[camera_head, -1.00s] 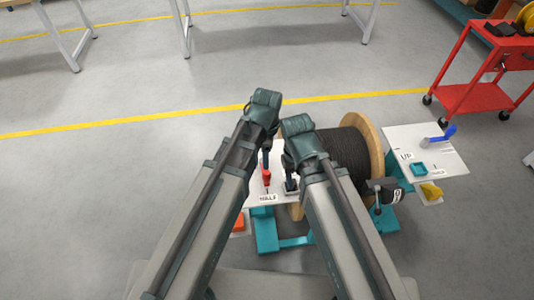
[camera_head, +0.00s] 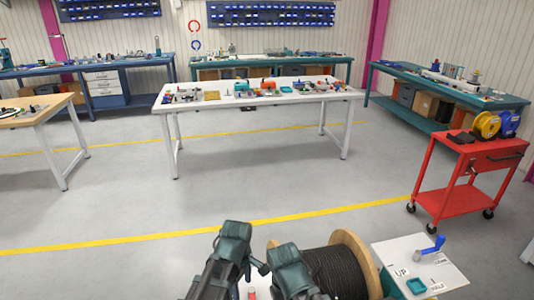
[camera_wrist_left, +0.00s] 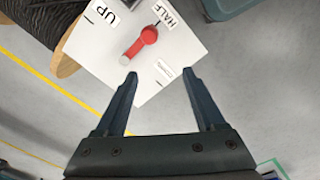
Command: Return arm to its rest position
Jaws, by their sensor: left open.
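My left gripper (camera_wrist_left: 160,84) is open and empty in the left wrist view. Its two dark fingers stand apart in front of a white panel (camera_wrist_left: 100,60) with UP and HALF labels and a third label too small to read surely. A red lever (camera_wrist_left: 140,44) on that panel lies beyond the fingertips, not between them. In the head view my arms enter at the bottom, the left link (camera_head: 235,243) beside the right one (camera_head: 285,258).
A wooden-flanged reel of black cable (camera_head: 340,272) stands just right of my arms. Beside it is a white panel (camera_head: 400,252) with a blue lever (camera_head: 431,248). A red cart (camera_head: 455,200) stands right. A white table (camera_head: 262,98) is ahead, across clear floor.

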